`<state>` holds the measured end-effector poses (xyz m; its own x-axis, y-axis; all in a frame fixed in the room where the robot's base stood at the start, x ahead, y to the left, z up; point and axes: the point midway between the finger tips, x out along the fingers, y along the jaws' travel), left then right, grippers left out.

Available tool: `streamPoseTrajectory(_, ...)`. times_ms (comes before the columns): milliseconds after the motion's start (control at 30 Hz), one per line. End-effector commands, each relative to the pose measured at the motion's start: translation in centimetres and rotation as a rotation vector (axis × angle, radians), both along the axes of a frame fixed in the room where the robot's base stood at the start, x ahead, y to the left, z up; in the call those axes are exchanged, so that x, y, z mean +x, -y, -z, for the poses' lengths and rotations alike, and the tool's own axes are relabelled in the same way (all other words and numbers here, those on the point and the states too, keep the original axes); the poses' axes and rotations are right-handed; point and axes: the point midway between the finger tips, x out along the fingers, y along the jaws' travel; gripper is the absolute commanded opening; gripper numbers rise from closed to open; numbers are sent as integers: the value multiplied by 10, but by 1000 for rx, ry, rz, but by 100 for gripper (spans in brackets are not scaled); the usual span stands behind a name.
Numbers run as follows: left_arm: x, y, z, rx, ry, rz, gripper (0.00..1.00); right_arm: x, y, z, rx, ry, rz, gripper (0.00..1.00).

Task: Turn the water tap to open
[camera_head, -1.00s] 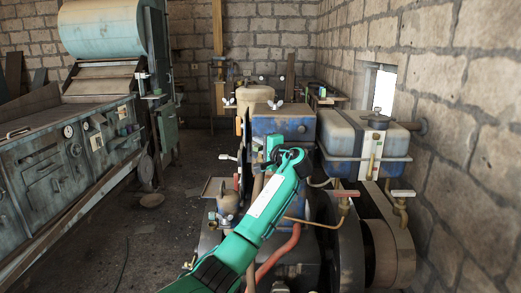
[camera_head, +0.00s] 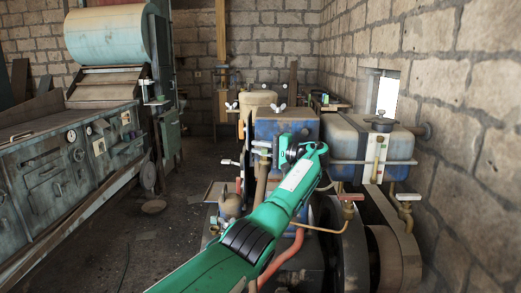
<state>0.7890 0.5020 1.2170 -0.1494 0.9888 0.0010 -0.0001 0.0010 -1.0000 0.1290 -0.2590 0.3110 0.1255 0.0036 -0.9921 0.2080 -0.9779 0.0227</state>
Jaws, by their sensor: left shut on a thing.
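My left gripper (camera_head: 274,151) reaches in on the green arm from the lower left, in front of the blue engine block. It is shut on a small pale handle (camera_head: 261,145) on an upright pipe (camera_head: 261,178). The fingertips are small and partly hidden by the wrist. I take this handle to be the water tap's, but its exact angle is hard to read. My right gripper is not in view.
A blue-and-white tank (camera_head: 345,140) stands right of the gripper against the stone wall (camera_head: 460,130). A large wheel (camera_head: 352,250) and red hose (camera_head: 285,260) are below. A green-grey machine (camera_head: 70,160) stands left. The floor (camera_head: 130,235) between is mostly clear.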

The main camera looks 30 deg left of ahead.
Motion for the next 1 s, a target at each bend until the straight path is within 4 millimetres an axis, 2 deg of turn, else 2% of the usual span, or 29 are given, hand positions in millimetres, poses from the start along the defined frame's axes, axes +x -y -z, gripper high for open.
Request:
streamPoseTrajectory(167, -1, 0, 1, -1, -2, -20, 0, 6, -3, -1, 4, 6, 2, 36)
streamPoseTrajectory(600, -1, 0, 1, -1, -1, -25, 0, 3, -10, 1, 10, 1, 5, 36)
streamPoseTrajectory(633, -1, 0, 1, -1, -1, -25, 18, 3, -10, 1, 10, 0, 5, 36)
streamPoseTrajectory(733, -1, 0, 1, -1, -1, -25, 36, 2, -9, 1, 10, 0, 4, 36)
streamPoseTrajectory(1000, 0, 1, 1, -1, 0, -23, 36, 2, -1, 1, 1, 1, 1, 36)
